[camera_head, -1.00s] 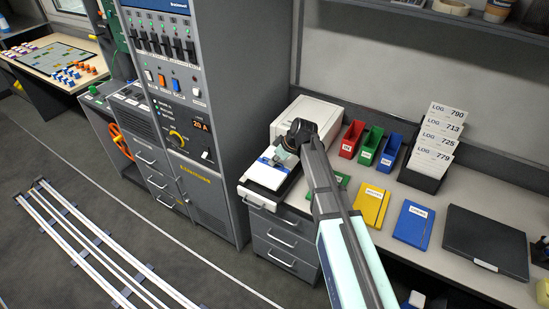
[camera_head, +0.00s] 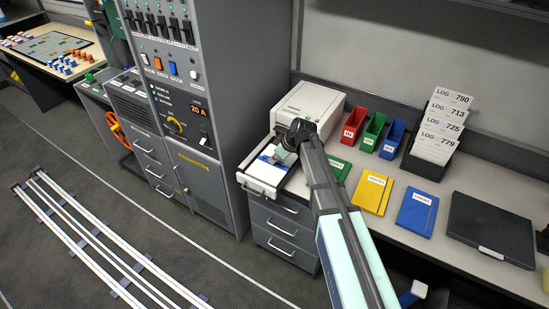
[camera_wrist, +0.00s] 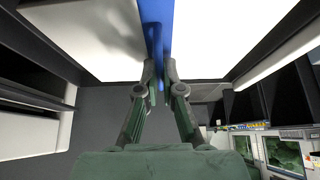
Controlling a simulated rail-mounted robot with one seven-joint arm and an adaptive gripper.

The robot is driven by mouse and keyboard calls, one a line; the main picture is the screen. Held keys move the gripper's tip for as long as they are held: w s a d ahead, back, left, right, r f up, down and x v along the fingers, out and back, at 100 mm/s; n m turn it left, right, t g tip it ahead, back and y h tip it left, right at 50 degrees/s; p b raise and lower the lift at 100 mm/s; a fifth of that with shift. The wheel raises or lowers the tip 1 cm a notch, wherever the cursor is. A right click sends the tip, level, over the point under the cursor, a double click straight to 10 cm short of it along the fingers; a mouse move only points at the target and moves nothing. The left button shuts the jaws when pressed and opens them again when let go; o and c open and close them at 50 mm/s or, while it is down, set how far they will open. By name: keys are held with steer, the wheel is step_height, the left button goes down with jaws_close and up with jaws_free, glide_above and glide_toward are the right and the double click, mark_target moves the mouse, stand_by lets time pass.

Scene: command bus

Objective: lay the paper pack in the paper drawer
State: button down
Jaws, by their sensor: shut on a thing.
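The white paper pack (camera_head: 264,163) with a blue band lies in the pulled-out paper drawer (camera_head: 258,188) of the white printer (camera_head: 309,106). My gripper (camera_head: 284,157) reaches down over the pack and hides part of it. In the wrist view, my gripper's fingers (camera_wrist: 159,82) are shut on the blue band (camera_wrist: 157,30), with the pack's white faces (camera_wrist: 85,40) on both sides. Dark drawer walls (camera_wrist: 45,40) flank the pack in that view. I cannot tell whether the pack rests fully on the drawer floor.
Red, green and blue bins (camera_head: 374,132) stand right of the printer. Yellow (camera_head: 372,193) and blue (camera_head: 417,211) books, a black case (camera_head: 493,228) and a log card rack (camera_head: 431,160) lie further right. A grey control cabinet (camera_head: 185,90) stands to the left.

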steer(key=shift+f, duration=0.15)
steer(key=c, duration=1.2)
jaws_free()
steer(key=shift+c, duration=0.2)
steer(key=v, duration=1.2)
